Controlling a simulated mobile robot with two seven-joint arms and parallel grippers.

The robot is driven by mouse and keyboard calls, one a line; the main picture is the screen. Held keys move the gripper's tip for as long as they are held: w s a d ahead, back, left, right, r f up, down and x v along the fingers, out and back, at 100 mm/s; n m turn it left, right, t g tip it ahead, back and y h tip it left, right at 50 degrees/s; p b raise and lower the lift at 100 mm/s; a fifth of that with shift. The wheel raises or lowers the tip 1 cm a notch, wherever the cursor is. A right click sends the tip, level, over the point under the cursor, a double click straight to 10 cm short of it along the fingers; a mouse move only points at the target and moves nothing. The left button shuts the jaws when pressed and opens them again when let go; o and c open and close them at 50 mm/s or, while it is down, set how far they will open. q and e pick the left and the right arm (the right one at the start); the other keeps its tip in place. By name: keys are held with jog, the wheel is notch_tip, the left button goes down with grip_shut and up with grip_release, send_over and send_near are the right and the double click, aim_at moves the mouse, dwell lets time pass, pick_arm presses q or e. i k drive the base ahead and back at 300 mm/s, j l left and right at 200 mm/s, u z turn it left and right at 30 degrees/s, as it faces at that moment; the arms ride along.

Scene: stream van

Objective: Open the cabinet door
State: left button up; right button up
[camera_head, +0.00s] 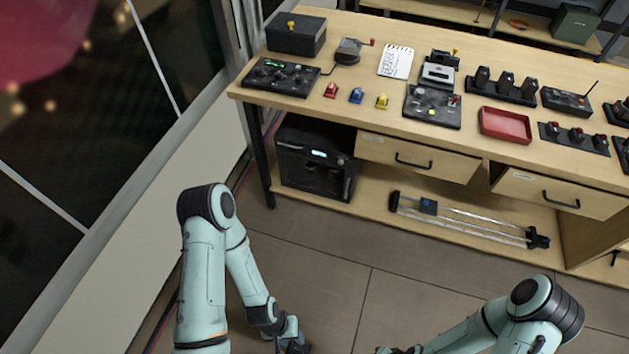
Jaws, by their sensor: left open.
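A black box-shaped cabinet (315,165) stands on the lower shelf under the left end of the workbench. Its front has a small lit display and looks shut. My left gripper (293,345) is at the bottom edge of the view, over the floor, well in front of the cabinet and apart from it. It is open, and its fingertips are partly cut off by the frame. My right arm comes in at the lower right. Only a small dark piece near its end shows at the bottom edge, so its fingers cannot be made out.
The wooden workbench (390,118) carries a black box (297,36), a red tray (505,125) and several small devices. Two drawers (417,158) (557,193) sit under its top. A rail device (465,218) lies on the lower shelf. The floor (400,265) before the bench is clear.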

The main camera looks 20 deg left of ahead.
aim_at(350, 172)
jog(key=i+j, duration=0.3)
jog(key=i, duration=0.2)
jog(key=i+j, duration=0.3)
jog(key=i, duration=0.2)
